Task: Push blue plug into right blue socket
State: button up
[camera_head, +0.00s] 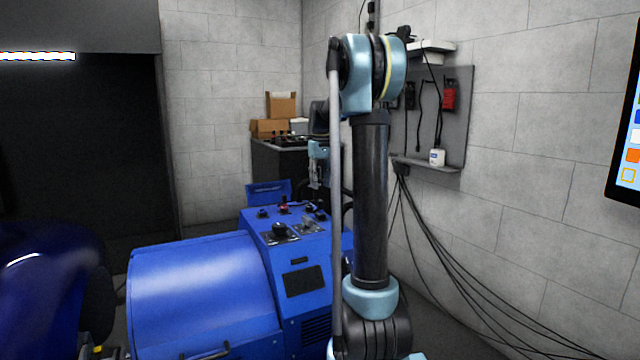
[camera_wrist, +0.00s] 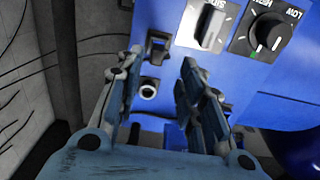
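I cannot make out a blue plug in either view. My gripper (camera_wrist: 158,68) is open in the wrist view, with a clear gap and nothing held between its fingers. It faces the blue panel (camera_wrist: 176,82). A round black fitting with a pale ring (camera_wrist: 148,88) shows between the fingers, nearer the left one; I cannot tell if it is a socket. In the head view my gripper (camera_head: 317,170) hangs above the blue machine's control panel (camera_head: 288,236), partly behind my arm. Neither the right blue socket nor any blue plug is clearly identifiable.
A black switch-like part (camera_wrist: 157,46) sits beyond the fingertips. The blue drum housing (camera_head: 200,290) is left of the panel. Cables (camera_head: 450,270) hang along the right wall.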

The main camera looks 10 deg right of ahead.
aim_at(320, 200)
jog(key=shift+w+f, duration=0.15)
jog(key=shift+w, duration=0.35)
jog(key=shift+f, duration=4.4)
jog(key=shift+c, duration=0.6)
grip_shut()
jog(key=shift+r, duration=0.25)
jog(key=shift+r, duration=1.85)
